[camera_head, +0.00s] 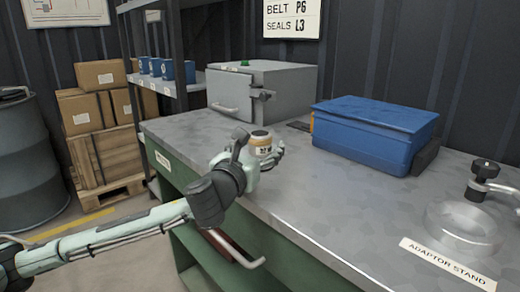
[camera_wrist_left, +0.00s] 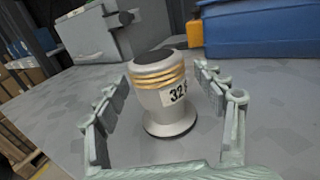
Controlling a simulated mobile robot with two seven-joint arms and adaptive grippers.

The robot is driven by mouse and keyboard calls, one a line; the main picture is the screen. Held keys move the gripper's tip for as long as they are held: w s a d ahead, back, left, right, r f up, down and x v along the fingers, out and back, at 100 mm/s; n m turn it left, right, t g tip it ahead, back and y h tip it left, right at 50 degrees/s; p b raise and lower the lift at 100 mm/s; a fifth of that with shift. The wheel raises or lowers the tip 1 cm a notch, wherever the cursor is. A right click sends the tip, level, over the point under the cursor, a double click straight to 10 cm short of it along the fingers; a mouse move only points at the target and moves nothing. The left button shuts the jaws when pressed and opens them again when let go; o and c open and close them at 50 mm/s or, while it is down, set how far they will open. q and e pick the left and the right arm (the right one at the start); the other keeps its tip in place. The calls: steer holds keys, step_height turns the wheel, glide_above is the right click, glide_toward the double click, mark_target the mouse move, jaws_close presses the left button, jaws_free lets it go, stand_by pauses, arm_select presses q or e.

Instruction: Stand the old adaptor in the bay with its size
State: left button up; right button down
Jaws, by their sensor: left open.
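The old adaptor (camera_head: 261,139) stands upright on the grey bench top, near its front edge. My left gripper (camera_head: 257,150) is open, with a finger on each side of the adaptor. In the left wrist view, gaps show between the adaptor and both fingers of the gripper (camera_wrist_left: 166,100). No bay with a readable size is in view. My right gripper is out of view.
A blue crate (camera_head: 365,146) and a grey metal box (camera_head: 250,95) stand behind on the bench. A ring-shaped adaptor stand (camera_head: 462,243) is at the right. Small blue bins (camera_head: 178,70) sit on a shelf at the back left. The bench front between adaptor and stand is clear.

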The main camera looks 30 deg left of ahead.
arm_select(q)
steer(key=shift+w+r, duration=0.1)
jaws_close()
stand_by(0.5)
